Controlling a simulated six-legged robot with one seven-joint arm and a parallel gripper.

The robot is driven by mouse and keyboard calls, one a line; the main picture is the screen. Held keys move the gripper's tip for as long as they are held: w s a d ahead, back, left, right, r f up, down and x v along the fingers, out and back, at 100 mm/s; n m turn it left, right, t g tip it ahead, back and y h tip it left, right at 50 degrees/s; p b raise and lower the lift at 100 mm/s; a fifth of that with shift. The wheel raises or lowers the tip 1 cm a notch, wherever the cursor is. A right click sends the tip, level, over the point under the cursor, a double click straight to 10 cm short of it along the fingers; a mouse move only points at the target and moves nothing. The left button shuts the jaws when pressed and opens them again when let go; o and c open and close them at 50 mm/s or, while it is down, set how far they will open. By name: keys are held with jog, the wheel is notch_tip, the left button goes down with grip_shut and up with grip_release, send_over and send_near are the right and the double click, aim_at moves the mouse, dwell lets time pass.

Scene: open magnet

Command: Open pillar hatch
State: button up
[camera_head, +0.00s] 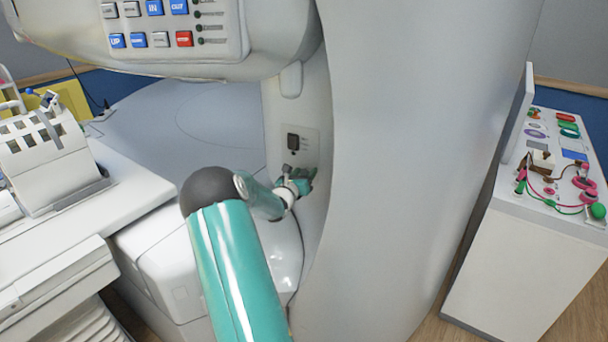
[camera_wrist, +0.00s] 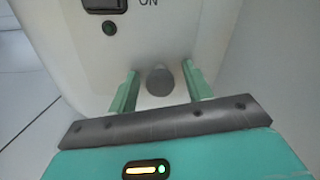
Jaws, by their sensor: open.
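The white pillar (camera_head: 306,110) bears a light panel (camera_head: 300,144) with a dark switch (camera_head: 293,142). The wrist view shows this switch (camera_wrist: 105,4) close up, with the label "ON" beside it and a small dark green button (camera_wrist: 110,28) below. A grey round knob (camera_wrist: 160,81) is lower on the same face. My gripper (camera_head: 306,177) is at the lower part of the panel. In the wrist view my gripper (camera_wrist: 160,72) is open, with one green finger on each side of the knob, apart from it. No hatch outline or gap can be made out.
A control box with blue and red buttons (camera_head: 184,39) overhangs at the upper left. A large grey housing (camera_head: 400,180) curves close on the right of my arm. A white cart (camera_head: 520,260) with coloured parts stands far right. White equipment (camera_head: 50,160) fills the left.

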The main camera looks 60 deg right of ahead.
grip_shut()
jog(key=shift+a, duration=0.1)
